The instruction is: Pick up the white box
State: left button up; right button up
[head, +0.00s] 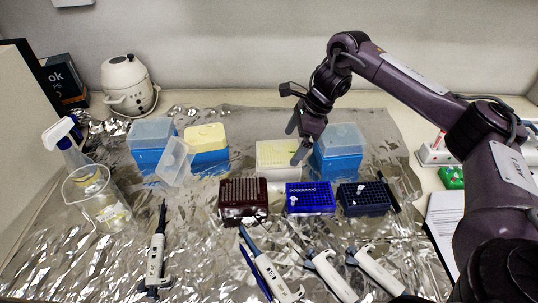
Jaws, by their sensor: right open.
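The white box (271,173) stands on the foil-covered bench near the middle, with a pale yellow top face. It is just left of a blue box with a clear lid (338,163). My right gripper (296,144) is open and points down at the white box's right side. Its fingers overlap the box's upper right part in the picture and hide some of it. I cannot tell whether they touch it. Nothing shows between the fingers. My left gripper is not in view.
A dark red rack (243,214), a blue rack (310,207) and a navy rack (365,205) stand in front. More blue boxes (209,162) are to the left. Several pipettes (272,276) lie at the front. A beaker (96,203) stands at the left.

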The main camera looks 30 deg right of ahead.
jog(key=shift+w+f, duration=0.1)
jog(key=shift+f, duration=0.05)
jog(key=shift+b+x, duration=0.4)
jog(key=shift+x, duration=0.8)
jog(key=x, duration=0.5)
jog(key=shift+w+a, duration=0.2)
jog(key=shift+a, duration=0.05)
jog(key=c, duration=1)
jog(key=shift+c, duration=0.2)
